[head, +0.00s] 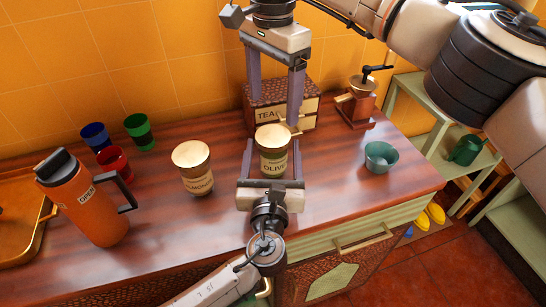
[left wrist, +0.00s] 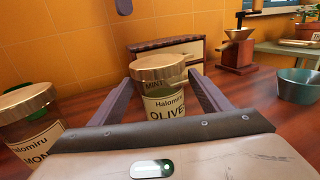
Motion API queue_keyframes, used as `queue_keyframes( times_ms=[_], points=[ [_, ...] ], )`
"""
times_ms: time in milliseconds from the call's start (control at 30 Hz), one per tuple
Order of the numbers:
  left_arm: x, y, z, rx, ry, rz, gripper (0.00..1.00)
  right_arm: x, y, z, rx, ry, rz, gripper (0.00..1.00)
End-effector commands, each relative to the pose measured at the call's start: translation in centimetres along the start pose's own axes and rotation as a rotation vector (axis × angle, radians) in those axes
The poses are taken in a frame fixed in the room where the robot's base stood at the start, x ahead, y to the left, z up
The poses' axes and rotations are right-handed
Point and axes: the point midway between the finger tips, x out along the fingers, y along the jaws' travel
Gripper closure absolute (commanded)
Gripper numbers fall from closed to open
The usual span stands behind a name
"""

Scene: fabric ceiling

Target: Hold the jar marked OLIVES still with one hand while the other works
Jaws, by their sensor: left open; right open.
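The OLIVES jar (head: 274,160) stands upright on the wooden counter, with a gold lid and a pale label. It also shows in the left wrist view (left wrist: 165,105). My left gripper (head: 272,143) reaches in from the front, open, with one finger on each side of this jar. I cannot tell whether either finger touches it. My right gripper (head: 275,117) points down from above, open, with its fingertips near the jar's lid and in front of the TEA box. Nothing shows held in it.
The TEA box (head: 265,98) stands behind the jar. A jar marked ALMONDS (head: 193,168) is to its left, then an orange flask (head: 85,203) and several cups. A teal bowl (head: 381,157) and a coffee grinder (head: 357,104) are at right. The counter between jar and bowl is clear.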

Motion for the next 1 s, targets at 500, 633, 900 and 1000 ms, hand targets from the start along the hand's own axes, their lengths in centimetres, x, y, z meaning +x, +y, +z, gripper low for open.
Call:
queue_keyframes(
  times_ms=[500, 633, 900, 1000],
  points=[
    [2.1, 0.0, 0.0, -0.001, 0.001, -0.001, 0.29, 0.0, 0.0, 0.0, 0.0, -0.001, 0.0, 0.23],
    [2.1, 0.0, 0.0, -0.001, 0.001, -0.001, 0.49, 0.0, 0.0, 0.0, 0.0, -0.001, 0.0, 0.23],
    [2.0, 0.0, -0.1, -0.001, 0.001, -0.001, 0.95, 0.0, 0.0, 0.0, 0.0, -0.001, 0.0, 0.23],
    [2.0, 0.0, -0.1, -0.001, 0.001, -0.001, 1.0, 0.0, 0.0, 0.0, 0.016, -0.001, 0.0, 0.23]
  ],
)
